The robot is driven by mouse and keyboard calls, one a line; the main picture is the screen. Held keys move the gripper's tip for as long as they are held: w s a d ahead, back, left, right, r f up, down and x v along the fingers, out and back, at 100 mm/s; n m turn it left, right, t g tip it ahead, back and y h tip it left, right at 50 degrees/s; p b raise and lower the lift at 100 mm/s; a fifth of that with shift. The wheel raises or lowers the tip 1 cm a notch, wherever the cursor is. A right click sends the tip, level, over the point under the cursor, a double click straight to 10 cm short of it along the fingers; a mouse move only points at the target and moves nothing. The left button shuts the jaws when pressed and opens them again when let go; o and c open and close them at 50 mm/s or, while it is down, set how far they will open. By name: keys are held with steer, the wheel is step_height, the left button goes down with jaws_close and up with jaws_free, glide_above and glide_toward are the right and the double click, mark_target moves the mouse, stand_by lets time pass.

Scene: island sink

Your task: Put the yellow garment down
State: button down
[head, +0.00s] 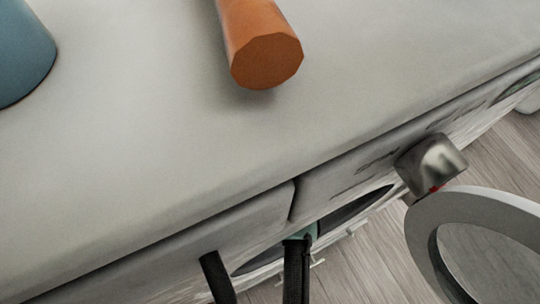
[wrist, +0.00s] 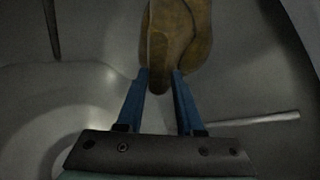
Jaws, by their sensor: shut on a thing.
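The yellow garment (wrist: 182,35) shows in the wrist view as a brownish-yellow, folded shape in dim light at the top centre. My gripper (wrist: 160,76) has its two blue fingers shut on the lower end of the garment. The far part of the garment runs out of the top of the picture. I cannot tell whether it touches the pale surface behind it. The garment is not visible in the head view.
The head view shows a pale worktop (head: 130,150) with an orange faceted object (head: 265,55) and a blue-grey object (head: 22,50). A round grey door (head: 425,225) stands open at right, above a wood floor (head: 350,275). A light bar (wrist: 265,118) crosses the wrist view.

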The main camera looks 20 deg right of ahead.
steer(key=shift+f, duration=0.1)
steer(key=c, duration=0.5)
jaws_free()
steer(key=shift+c, duration=0.2)
steer(key=shift+r, duration=0.35)
steer(key=p+v, duration=0.1)
steer(key=v, duration=0.2)
steer(key=s, duration=0.6)
steer(key=s+p, duration=0.1)
steer(key=s, duration=0.5)
steer(key=shift+a+f, duration=0.1)
steer(key=shift+f, duration=0.15)
